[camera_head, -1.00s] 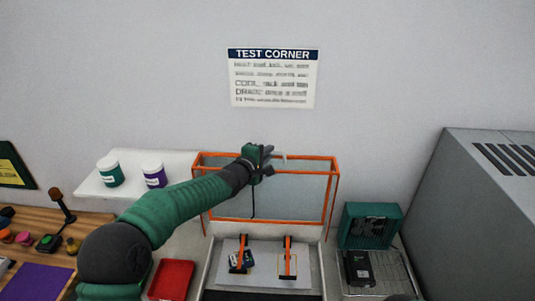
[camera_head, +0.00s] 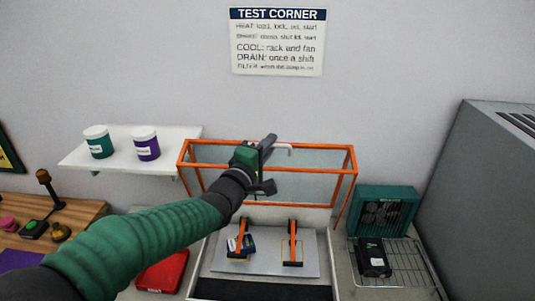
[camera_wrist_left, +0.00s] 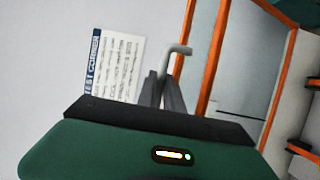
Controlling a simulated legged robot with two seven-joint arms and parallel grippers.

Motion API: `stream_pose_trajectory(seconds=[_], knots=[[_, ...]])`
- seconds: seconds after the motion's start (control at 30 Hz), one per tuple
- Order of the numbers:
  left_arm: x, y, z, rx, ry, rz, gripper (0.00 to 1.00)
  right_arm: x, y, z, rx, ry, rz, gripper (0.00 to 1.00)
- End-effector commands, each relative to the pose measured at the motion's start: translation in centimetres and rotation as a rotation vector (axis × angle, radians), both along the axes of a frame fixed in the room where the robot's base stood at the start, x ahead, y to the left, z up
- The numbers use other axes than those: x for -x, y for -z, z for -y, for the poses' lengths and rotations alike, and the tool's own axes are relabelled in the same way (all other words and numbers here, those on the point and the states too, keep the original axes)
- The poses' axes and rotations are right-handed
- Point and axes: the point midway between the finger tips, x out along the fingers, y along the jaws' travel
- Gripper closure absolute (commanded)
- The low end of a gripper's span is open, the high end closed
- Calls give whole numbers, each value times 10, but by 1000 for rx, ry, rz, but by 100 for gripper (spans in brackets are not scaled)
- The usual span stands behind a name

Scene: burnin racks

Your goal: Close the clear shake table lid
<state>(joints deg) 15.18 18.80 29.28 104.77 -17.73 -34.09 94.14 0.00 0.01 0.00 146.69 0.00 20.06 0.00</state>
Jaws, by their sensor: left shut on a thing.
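The clear lid (camera_head: 215,182) has an orange frame and stands raised and tilted above the shake table (camera_head: 300,264), which has a pale plate. My left gripper (camera_head: 269,150) is at the lid's upper edge, shut on its light grey handle (camera_head: 283,147). In the left wrist view the fingers (camera_wrist_left: 163,90) are close together at the bent handle (camera_wrist_left: 180,50), and orange frame bars (camera_wrist_left: 208,60) run beside them. My gripper and forearm hide part of the lid in the head view. My right gripper is not in view.
Two orange clamps (camera_head: 292,243) and a small dark blue item (camera_head: 243,245) are on the plate. A teal fan (camera_head: 384,212) and wire rack (camera_head: 410,262) stand right.

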Motion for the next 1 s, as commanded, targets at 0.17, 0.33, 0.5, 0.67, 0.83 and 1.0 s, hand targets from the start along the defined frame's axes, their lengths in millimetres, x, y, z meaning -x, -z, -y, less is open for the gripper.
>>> stream_pose_trajectory(seconds=[0.17,0.33,0.5,0.67,0.83,1.0], knots=[[38,28,5,-5,9,58,100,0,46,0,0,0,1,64],[67,46,6,-5,10,70,100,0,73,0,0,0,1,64],[85,57,5,-2,10,139,100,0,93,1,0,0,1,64],[94,59,5,-3,10,169,100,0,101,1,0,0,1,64],[96,58,5,-2,11,179,100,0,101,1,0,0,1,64],[96,58,5,-2,11,179,100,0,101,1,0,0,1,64]])
